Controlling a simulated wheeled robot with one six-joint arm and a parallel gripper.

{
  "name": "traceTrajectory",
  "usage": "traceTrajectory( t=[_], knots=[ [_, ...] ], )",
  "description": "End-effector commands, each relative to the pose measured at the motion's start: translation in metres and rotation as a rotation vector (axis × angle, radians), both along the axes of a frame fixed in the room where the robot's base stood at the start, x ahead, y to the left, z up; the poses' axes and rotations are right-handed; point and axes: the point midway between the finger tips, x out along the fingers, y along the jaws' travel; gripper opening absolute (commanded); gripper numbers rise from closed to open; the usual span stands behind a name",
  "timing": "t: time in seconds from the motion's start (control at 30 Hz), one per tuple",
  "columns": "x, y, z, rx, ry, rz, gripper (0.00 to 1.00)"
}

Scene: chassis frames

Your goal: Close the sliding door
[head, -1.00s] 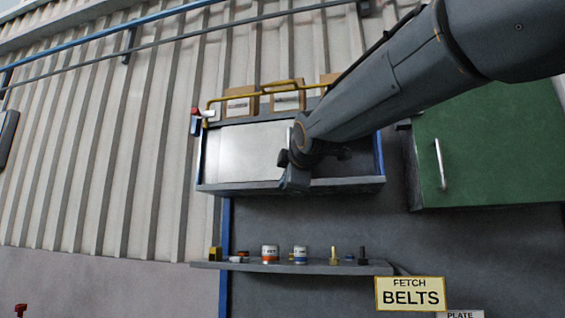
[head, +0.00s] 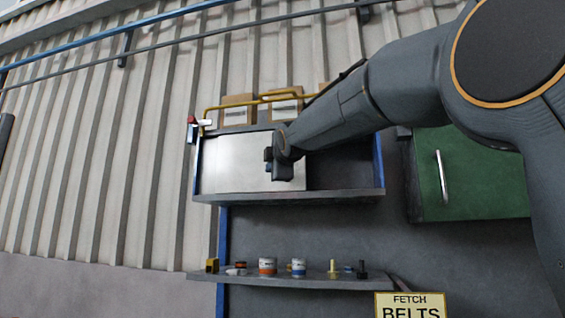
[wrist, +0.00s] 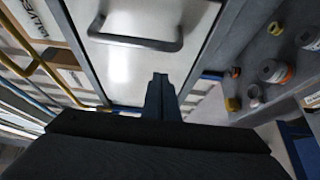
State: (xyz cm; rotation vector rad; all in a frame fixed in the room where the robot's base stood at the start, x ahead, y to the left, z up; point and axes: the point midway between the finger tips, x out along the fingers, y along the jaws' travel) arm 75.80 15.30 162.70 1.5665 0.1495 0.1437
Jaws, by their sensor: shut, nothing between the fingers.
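The sliding door (head: 235,163) is a pale metal panel in the left part of a grey wall cabinet (head: 330,196). The cabinet's right part is open and dark inside. In the wrist view the door (wrist: 120,75) carries a dark bar handle (wrist: 135,43). My gripper (head: 269,162) is in front of the door's right part and hides the handle in the head view. In the wrist view my gripper (wrist: 160,77) is shut and empty, with its fingertips over the panel and apart from the handle in the picture. I cannot tell whether they touch the panel.
Boxes (head: 283,107) and a yellow pipe (head: 230,106) are above the cabinet. A shelf (head: 310,280) below holds cans and small parts. A green cabinet door (head: 475,180) with a metal handle is at the right. A "FETCH BELTS" sign (head: 410,305) is below it.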

Motion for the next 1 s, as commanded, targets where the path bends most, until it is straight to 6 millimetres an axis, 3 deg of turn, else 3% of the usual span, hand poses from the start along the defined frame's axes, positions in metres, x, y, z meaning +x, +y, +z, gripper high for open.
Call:
traceTrajectory(
  t=[0.4,1.0],
  knots=[
    [-0.005,-0.029,0.0,0.002,-0.002,-0.005,0.0],
    [-0.007,-0.034,0.002,0.002,-0.003,-0.002,0.0]
  ],
)
